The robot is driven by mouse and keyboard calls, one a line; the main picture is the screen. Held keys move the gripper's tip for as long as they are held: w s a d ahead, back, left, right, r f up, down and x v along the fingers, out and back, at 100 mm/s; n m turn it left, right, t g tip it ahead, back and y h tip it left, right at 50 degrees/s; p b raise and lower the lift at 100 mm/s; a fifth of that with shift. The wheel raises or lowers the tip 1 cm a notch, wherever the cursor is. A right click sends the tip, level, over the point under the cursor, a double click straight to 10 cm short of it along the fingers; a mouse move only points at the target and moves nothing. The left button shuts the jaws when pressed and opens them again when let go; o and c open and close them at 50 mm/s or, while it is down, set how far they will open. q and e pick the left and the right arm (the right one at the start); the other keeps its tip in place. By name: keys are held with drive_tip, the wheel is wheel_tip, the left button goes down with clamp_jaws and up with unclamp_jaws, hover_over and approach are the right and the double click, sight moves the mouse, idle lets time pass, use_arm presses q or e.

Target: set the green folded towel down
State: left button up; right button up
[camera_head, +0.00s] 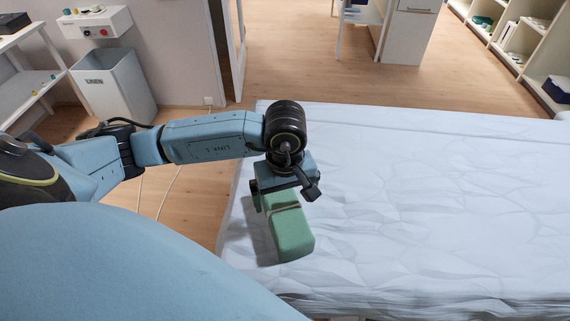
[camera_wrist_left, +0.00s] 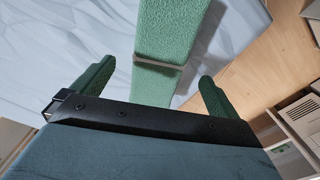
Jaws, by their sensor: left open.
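The green folded towel (camera_head: 292,231) is a long block with a band around it. It rests on, or is very close to, the white-sheeted couch (camera_head: 420,200) near its left end. My left gripper (camera_head: 279,195) is right above the towel's far end. In the left wrist view the towel (camera_wrist_left: 165,45) passes between the two fingers of the left gripper (camera_wrist_left: 160,85). The fingers are spread, with a gap on each side of the towel. My right gripper is in neither view.
A grey bin (camera_head: 113,86) stands on the wooden floor at the upper left, beside a shelf (camera_head: 36,85). A white cabinet (camera_head: 404,35) and open shelving (camera_head: 515,40) are at the back. The couch surface right of the towel is clear.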

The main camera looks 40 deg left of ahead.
sight(285, 209)
use_arm(q)
drive_tip(key=shift+r, duration=2.05)
